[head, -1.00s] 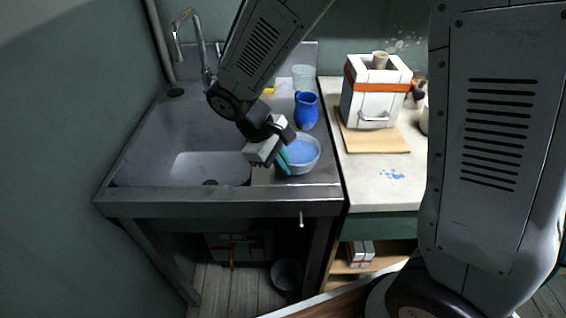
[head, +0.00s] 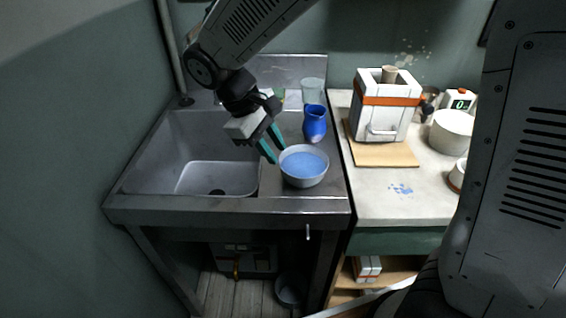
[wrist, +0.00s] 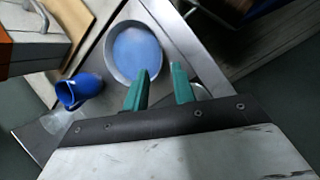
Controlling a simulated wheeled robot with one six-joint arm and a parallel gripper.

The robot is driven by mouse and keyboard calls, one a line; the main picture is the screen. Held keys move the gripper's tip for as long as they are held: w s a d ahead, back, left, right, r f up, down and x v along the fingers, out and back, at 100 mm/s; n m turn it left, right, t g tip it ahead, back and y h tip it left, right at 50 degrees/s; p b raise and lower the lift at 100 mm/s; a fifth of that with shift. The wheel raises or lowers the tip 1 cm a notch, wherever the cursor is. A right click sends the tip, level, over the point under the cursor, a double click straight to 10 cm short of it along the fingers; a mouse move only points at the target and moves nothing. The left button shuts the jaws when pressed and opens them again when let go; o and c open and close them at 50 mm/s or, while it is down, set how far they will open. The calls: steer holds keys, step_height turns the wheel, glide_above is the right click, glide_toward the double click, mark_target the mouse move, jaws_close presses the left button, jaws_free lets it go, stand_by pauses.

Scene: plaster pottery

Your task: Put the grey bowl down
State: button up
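The grey bowl (head: 303,180) stands upright on the steel drainboard to the right of the sink basin, with blue inside it. It also shows in the wrist view (wrist: 112,68), just beyond my fingertips. My gripper (head: 276,152) is at the bowl's left side, its two teal fingers apart with nothing between them. In the wrist view the gripper (wrist: 162,78) is also open and empty, and one fingertip is close to the bowl's rim. Whether that fingertip touches the rim I cannot tell.
A blue jug (head: 314,124) and a clear glass (head: 312,91) stand behind the bowl. The sink basin (head: 215,177) is to the left. On the right counter, a white kiln-like box (head: 380,118) stands on a wooden board (head: 383,156); white vessels (head: 452,131) are further right.

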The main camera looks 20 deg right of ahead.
steer(key=s+d+r+m+y, duration=0.3)
steer(key=s+d+r+m, duration=0.1)
steer(key=s+d+r, duration=0.5)
steer(key=s+d+f+m+t+y, duration=0.1)
steer(key=s+d+m, duration=0.3)
steer(key=s, duration=0.6)
steer(key=shift+s+d+f+t+y, duration=0.2)
steer(key=shift+s+d+t+y, duration=0.2)
steer(key=shift+t, duration=0.5)
